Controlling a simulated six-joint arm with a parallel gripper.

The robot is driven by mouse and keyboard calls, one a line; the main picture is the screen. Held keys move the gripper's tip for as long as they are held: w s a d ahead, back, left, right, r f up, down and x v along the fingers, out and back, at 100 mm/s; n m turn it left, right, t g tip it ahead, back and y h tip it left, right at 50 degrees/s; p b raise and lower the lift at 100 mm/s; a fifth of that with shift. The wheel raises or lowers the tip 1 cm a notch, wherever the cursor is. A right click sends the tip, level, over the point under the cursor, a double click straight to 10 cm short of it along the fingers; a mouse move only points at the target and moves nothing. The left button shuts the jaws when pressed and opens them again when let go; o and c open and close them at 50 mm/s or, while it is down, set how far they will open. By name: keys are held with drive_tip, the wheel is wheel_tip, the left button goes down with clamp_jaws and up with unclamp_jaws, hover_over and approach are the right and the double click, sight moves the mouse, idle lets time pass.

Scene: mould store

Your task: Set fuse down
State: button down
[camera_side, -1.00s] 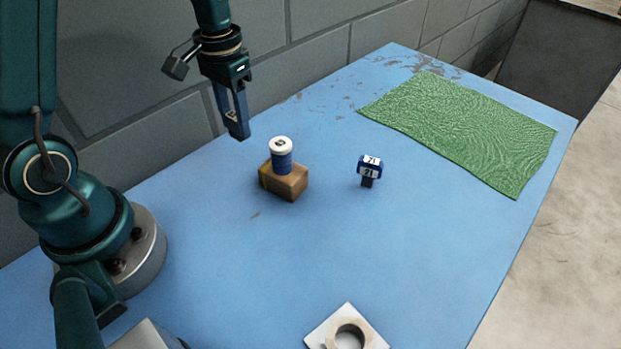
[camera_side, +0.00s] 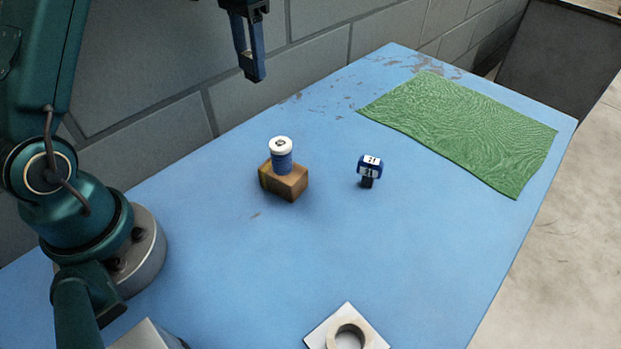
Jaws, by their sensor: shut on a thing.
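My gripper (camera_side: 250,68) hangs high at the top of the side view, above the far edge of the blue table and in front of the block wall. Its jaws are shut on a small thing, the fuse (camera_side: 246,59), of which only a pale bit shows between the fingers. The fingers hide the rest, so I cannot tell its full shape. Nothing below touches the gripper.
A blue spool with white ends (camera_side: 282,157) stands on a wooden block (camera_side: 287,183). A small blue-and-white numbered stamp (camera_side: 369,167) stands right of it. A green cloth (camera_side: 460,130) lies at the back right. A pale plate with a round hole (camera_side: 325,331) lies in front.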

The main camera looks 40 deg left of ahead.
drive_tip(key=shift+w+f, duration=0.2)
drive_tip(key=shift+f, duration=0.15)
drive_tip(key=w+d+f, duration=0.1)
drive_tip(key=d+f, duration=0.1)
drive_tip(key=d, duration=0.1)
drive_tip(key=w+d+f, duration=0.2)
drive_tip(key=d, duration=0.2)
drive_tip(key=w+d+f, duration=0.2)
drive_tip(key=d+f, duration=0.1)
drive_tip(key=shift+d+f, duration=0.1)
drive_tip(key=shift+d, duration=0.1)
drive_tip(key=shift+s+f, duration=0.1)
drive_tip(key=shift+f, duration=1.8)
drive_tip(key=shift+f, duration=0.1)
drive_tip(key=shift+c, duration=2.1)
unclamp_jaws()
